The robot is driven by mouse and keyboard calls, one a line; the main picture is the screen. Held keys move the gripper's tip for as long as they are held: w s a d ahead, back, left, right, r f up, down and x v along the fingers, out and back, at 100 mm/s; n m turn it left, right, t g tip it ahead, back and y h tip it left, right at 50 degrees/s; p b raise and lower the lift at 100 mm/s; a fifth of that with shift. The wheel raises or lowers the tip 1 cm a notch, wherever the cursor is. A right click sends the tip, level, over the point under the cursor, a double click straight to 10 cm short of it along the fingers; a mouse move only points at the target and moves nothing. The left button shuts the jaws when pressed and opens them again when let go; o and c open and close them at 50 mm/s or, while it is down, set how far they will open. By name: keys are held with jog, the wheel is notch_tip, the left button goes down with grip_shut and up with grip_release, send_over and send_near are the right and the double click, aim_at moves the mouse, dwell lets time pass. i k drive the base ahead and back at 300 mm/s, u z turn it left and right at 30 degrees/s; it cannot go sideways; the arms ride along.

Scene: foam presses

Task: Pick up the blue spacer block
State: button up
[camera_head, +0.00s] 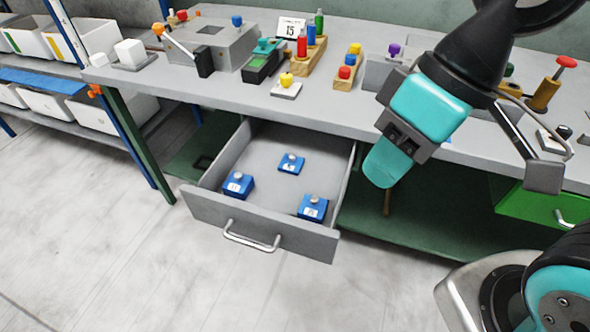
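Three blue blocks with grey round knobs and white labels sit in the open grey drawer (265,215). One blue block (238,187) is at the left, one (291,165) is toward the back middle, and one (313,208) is at the front right. Their label marks are too small to read. I cannot tell which is the spacer block. My gripper (385,170), with teal parts, hangs over the bench front, right of the drawer and apart from all three blocks. Its fingers overlap from this side, so its opening is hidden. I see nothing held.
The grey bench top (330,112) carries a grey box with levers (210,42), bottles on a wooden stand (309,45) and small coloured-knob pieces. A closed green drawer (540,208) is at the right. Shelves with white bins (75,108) stand left. The floor before the drawer is clear.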

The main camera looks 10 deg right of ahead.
aim_at(290, 163)
jog(key=u, duration=0.4)
jog(key=i, duration=0.4)
jog(key=u, duration=0.85)
